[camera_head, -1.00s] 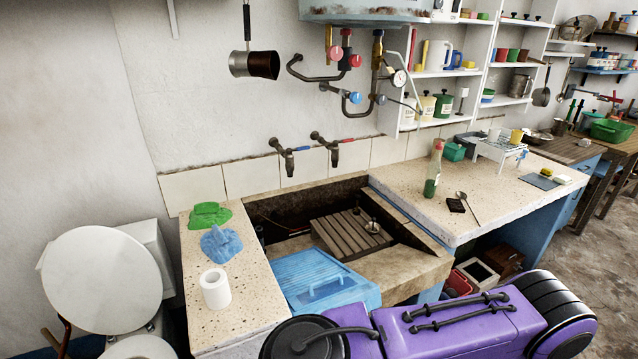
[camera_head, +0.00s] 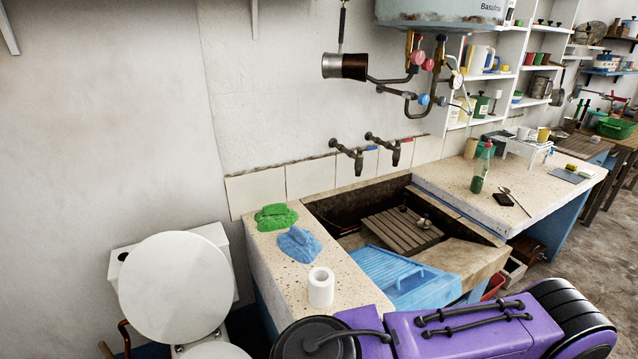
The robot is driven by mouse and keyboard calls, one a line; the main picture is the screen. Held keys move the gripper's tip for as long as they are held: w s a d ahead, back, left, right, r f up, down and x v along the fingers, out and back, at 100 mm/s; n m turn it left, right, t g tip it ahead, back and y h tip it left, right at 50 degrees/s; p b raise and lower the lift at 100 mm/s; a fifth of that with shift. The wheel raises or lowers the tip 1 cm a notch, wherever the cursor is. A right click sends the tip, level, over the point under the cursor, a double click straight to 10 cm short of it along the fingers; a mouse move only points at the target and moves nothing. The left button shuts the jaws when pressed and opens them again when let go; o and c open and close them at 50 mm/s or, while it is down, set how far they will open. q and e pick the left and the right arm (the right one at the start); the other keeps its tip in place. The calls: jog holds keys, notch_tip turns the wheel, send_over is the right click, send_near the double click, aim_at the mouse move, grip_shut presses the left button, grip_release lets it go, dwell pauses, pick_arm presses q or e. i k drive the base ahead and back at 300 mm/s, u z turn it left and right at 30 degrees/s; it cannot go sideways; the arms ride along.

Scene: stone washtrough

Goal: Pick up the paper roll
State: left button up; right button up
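The white paper roll (camera_head: 321,288) stands upright on the speckled stone counter (camera_head: 283,273) to the left of the sink, near the counter's front end. A purple arm link of mine crosses the lower right of the view, and its dark round joint lies just in front of the roll in the picture. Neither of my grippers shows in this view. Nothing is seen touching the roll.
A blue cloth (camera_head: 299,245) and a green cloth (camera_head: 276,217) lie behind the roll. A blue ribbed drainer (camera_head: 398,275) and a wooden slatted rack (camera_head: 403,232) sit at the sink. A toilet (camera_head: 174,288) stands left. A bottle (camera_head: 482,168) stands on the right counter.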

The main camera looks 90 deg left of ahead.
aim_at(321, 280)
jog(key=k, duration=0.4)
jog(key=u, duration=0.9)
